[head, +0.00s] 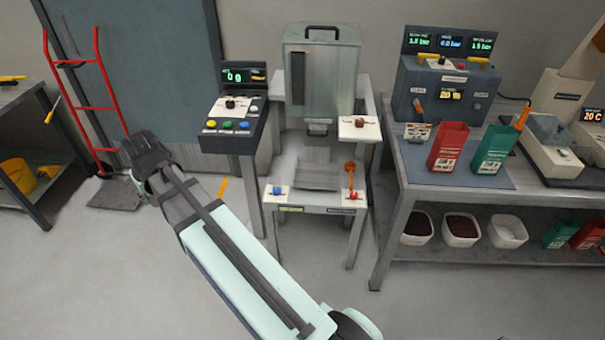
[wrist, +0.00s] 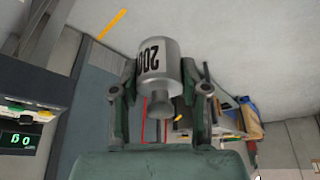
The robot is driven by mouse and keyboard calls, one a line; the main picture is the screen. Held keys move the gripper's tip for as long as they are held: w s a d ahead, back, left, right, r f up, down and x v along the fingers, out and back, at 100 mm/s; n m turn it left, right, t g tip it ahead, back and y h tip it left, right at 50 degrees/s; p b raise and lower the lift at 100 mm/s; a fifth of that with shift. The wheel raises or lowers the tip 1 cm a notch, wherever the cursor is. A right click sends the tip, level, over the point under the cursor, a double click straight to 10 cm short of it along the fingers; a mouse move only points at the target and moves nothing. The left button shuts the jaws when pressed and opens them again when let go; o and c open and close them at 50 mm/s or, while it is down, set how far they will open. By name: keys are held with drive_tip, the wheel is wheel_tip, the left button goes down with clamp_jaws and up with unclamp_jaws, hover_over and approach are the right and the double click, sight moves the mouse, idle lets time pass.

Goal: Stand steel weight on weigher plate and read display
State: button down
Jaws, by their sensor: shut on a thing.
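A steel weight (wrist: 158,62) with a dark "200" marking shows in the wrist view, its knob end toward my palm. My gripper (wrist: 159,85) is shut on it, with a finger on each side. In the head view the dark end of my arm (head: 150,160) is at the left, well away from the weighing machine, and the weight cannot be made out there. A grey plate (head: 316,177) sits under the steel hopper, empty; I take it for the weigher plate. The green display (head: 243,76) on the console seems to show zeros, and it also shows in the wrist view (wrist: 20,141).
The button console (head: 232,125) stands left of the hopper (head: 322,75). A small white panel (head: 360,128) and an orange-knobbed lever (head: 350,172) flank the plate's right side. A red hand truck (head: 97,108) is near my arm's end. A bench (head: 390,210) stands right.

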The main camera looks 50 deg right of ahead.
drive_tip(key=s+d+f+m+g+h+b, duration=0.1)
drive_tip(key=s+d+f+m+g+b, duration=0.15)
drive_tip(key=s+d+f+m, duration=0.7)
drive_tip(key=s+d+f+m+g+h+b, duration=0.1)
drive_tip(key=s+d+f+m+h+b, duration=0.15)
drive_tip(key=d+f, duration=1.3)
drive_tip(key=s+d+f+m+g+h+b, duration=0.1)
drive_tip(key=s+d+f+m+g+b, duration=0.35)
drive_tip(key=d, duration=1.55)
drive_tip(key=w+d+m+p, duration=0.1)
drive_tip(key=w+d+m, duration=0.1)
drive_tip(key=d, duration=0.3)
drive_tip(key=w+d+m+p, duration=0.2)
drive_tip(key=d, duration=0.3)
drive_tip(key=w+d+m+t+y+p, duration=0.1)
drive_tip(key=w+d+m, duration=0.2)
drive_tip(key=d, duration=0.3)
drive_tip(key=shift+p, duration=0.4)
drive_tip(key=shift+w+d+f, duration=0.2)
drive_tip(key=shift+d+f, duration=0.05)
drive_tip(key=shift+s+a+f, duration=0.1)
drive_tip(key=shift+a+f, duration=0.05)
drive_tip(key=shift+f, duration=0.4)
drive_tip(key=shift+f, duration=0.1)
